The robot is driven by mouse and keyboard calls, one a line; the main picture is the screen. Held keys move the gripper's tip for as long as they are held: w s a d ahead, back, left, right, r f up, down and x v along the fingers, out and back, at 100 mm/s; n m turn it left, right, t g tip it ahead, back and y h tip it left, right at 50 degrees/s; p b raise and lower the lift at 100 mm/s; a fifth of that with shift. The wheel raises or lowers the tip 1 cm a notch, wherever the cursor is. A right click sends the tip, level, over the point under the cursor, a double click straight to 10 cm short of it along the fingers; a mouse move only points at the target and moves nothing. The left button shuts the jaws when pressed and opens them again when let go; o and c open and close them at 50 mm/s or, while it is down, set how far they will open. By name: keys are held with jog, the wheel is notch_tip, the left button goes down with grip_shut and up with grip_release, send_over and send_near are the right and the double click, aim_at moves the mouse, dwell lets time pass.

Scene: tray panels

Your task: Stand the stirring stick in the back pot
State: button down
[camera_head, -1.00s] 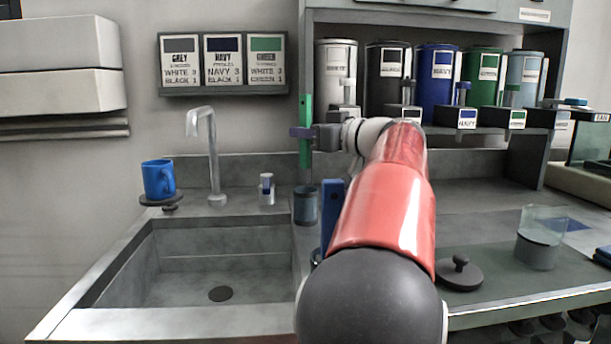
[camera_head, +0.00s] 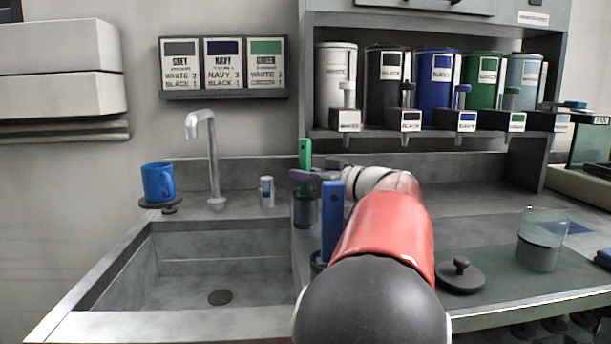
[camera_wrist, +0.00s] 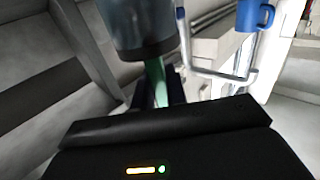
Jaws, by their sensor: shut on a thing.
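The green stirring stick (camera_head: 304,154) is upright in the head view. My gripper (camera_head: 305,177) is shut on it, just above the rim of the back pot (camera_head: 305,212), a small dark grey cup beside the sink. The stick's lower end is hidden at the pot; it looks to be inside, but I cannot tell how deep. In the wrist view the stick (camera_wrist: 157,84) runs from between my fingers to the mouth of the pot (camera_wrist: 138,28).
A blue stick (camera_head: 332,215) stands in a front pot (camera_head: 317,264), close to my gripper and arm. The sink (camera_head: 220,265) lies left, with a tap (camera_head: 213,160) and blue mug (camera_head: 158,182). A lid (camera_head: 460,276) and glass beaker (camera_head: 541,243) sit right.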

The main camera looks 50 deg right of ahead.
jog(key=shift+f, duration=0.15)
jog(key=c, duration=1.4)
grip_release()
jog(key=shift+r, duration=0.2)
jog(key=s+d+b, duration=0.1)
jog(key=s, duration=1.1)
jog(key=shift+b, duration=0.4)
